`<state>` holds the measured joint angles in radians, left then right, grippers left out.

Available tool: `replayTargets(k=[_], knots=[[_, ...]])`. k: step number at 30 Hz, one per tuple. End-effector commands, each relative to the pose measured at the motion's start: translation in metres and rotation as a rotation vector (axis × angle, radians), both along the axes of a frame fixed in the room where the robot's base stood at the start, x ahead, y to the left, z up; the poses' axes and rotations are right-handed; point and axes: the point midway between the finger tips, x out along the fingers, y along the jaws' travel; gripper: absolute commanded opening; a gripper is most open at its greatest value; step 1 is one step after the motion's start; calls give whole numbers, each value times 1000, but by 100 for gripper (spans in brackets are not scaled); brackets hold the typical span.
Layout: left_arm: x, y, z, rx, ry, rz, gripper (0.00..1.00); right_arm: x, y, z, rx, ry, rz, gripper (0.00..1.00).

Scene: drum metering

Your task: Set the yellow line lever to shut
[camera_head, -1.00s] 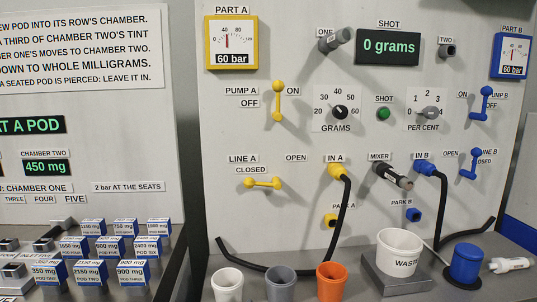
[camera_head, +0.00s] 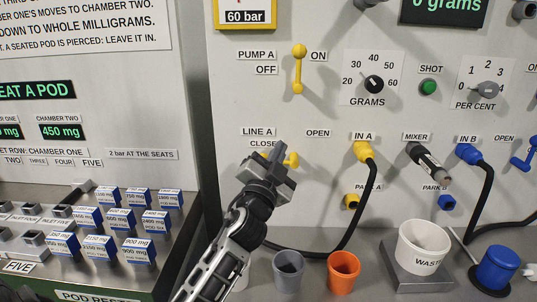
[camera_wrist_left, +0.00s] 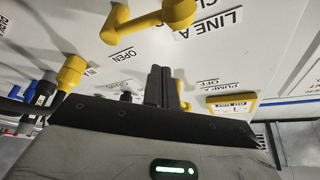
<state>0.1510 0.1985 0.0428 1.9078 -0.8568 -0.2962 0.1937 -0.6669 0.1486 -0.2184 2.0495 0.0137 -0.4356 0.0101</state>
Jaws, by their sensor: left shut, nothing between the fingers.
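The yellow line lever (camera_head: 292,160) sits on the upright panel under the LINE A label, between the CLOSED and OPEN labels. My left gripper (camera_wrist_left: 160,86) is shut and empty. Its fingers appear apart from the lever in the wrist view. My right gripper is not in view.
The yellow pump lever (camera_head: 298,70) is above. The yellow IN A plug (camera_head: 363,151) with its black hose is to the right. Grey (camera_head: 288,270) and orange (camera_head: 344,270) cups stand below. Pod boxes (camera_head: 88,219) fill the tray at left.

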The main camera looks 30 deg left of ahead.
Motion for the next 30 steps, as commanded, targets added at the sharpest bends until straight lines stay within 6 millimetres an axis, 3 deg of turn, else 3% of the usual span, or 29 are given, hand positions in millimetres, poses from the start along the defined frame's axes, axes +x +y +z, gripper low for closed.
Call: replayTargets(k=[2,4,9,23,30], knots=[[15,4,8,1,-1,1,0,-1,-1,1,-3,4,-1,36],[8,12,-11,-1,6,3,0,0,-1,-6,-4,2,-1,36],[3,23,-23,-1,2,1,0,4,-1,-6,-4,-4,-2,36],[1,27,-28,-2,0,0,0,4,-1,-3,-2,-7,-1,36],[-2,33,-46,-83,-49,1,0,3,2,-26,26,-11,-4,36]])
